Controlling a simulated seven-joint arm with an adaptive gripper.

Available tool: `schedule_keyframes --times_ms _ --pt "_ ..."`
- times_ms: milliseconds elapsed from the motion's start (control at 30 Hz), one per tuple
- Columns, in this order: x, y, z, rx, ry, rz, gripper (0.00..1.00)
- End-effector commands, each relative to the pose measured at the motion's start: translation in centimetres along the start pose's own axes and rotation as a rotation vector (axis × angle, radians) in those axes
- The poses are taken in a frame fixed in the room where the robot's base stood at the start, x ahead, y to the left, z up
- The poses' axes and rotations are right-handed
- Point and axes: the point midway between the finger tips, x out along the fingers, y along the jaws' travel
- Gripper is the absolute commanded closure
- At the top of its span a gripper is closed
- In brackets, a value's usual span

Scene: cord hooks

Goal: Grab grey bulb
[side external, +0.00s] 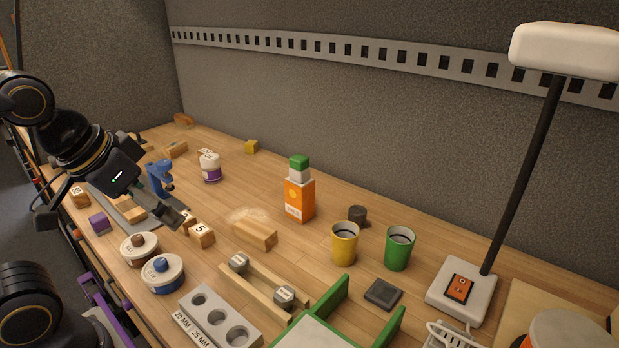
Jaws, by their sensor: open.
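I cannot pick out a plain grey bulb in the side external view. Grey rounded pieces with pale labelled faces sit at a pair of wooden rails, one at the upper end (239,262) and one at the lower end (284,296). A small dark grey cylinder (357,214) stands behind the yellow cup. My gripper (178,216) is open, reaching down from the left near small numbered wooden blocks (201,235). It is apart from the grey pieces, up and left of them. I see nothing held, though the fingers are partly hard to make out.
Two round tins (162,273) and a grey block with holes (220,318) stand in front. A blue clamp-like piece (159,177) is close to my gripper. An orange bottle (299,193), yellow cup (344,243), green cup (399,248) and lamp (463,289) stand to the right.

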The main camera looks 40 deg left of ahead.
Motion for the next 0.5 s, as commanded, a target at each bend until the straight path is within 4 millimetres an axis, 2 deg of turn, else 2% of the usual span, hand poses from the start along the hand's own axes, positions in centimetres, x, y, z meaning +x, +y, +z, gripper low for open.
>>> schedule_keyframes --times_ms 133,233,367,500 --pt "-0.2 0.0 -0.5 -0.024 0.016 -0.001 0.22" --pt "-1.9 -0.1 -3.5 -0.052 0.088 -0.002 0.22" --pt "-3.3 0.1 -10.1 -0.086 0.141 0.005 0.22" --pt "-2.0 1.0 -17.8 -0.104 0.15 0.018 0.22"
